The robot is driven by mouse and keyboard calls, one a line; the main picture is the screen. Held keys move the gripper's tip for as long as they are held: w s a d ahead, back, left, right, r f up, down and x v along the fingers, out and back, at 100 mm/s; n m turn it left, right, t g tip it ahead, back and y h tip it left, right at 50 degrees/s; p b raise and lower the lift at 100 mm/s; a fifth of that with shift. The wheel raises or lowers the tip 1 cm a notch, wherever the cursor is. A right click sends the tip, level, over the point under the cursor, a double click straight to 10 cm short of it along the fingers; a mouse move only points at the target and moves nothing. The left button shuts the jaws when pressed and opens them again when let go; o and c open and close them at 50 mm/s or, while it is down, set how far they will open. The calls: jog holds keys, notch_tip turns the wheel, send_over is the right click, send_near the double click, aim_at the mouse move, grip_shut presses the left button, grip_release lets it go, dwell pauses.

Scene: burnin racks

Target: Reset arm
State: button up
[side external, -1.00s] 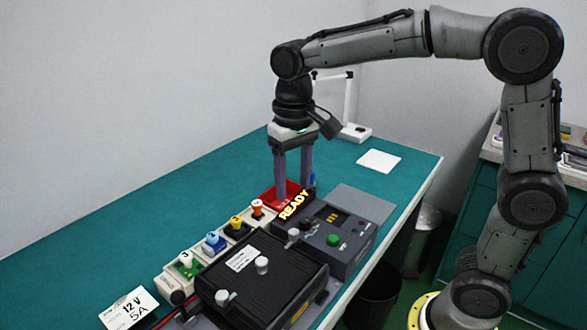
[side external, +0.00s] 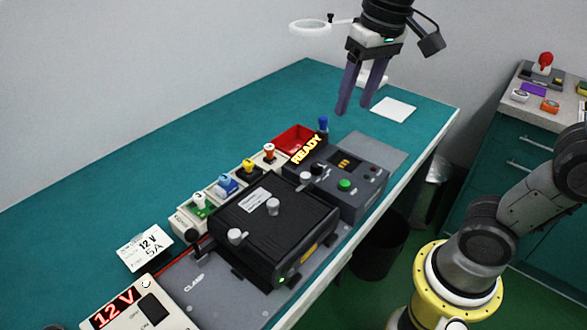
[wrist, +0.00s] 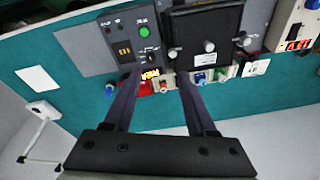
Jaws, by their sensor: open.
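My gripper (side external: 355,108) is open and empty in the side external view. It hangs above the back part of the green bench (side external: 255,100), clear of the red bin (side external: 294,138) and the lit READY sign (side external: 307,150). In the wrist view my gripper (wrist: 157,77) shows two spread fingers with nothing between them but the bench scene beyond. The elbow and upper links of my arm are mostly out of the side view.
A black clamp box (side external: 275,220), a grey control unit (side external: 345,180) with a green button and a row of coloured-knob modules (side external: 228,185) stand on the bench. A 12 V supply (side external: 140,308) is at lower left. A lamp or magnifier (side external: 311,27) stands behind. A white pad (side external: 393,109) lies right.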

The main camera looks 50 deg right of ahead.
jog(key=s+d+f+n+t, duration=0.2)
jog(key=s+f+n+t, duration=0.1)
jog(key=s+f, duration=0.5)
jog(key=s, duration=0.2)
jog(key=shift+s, duration=0.35)
jog(key=shift+o, duration=0.2)
dwell(0.9)
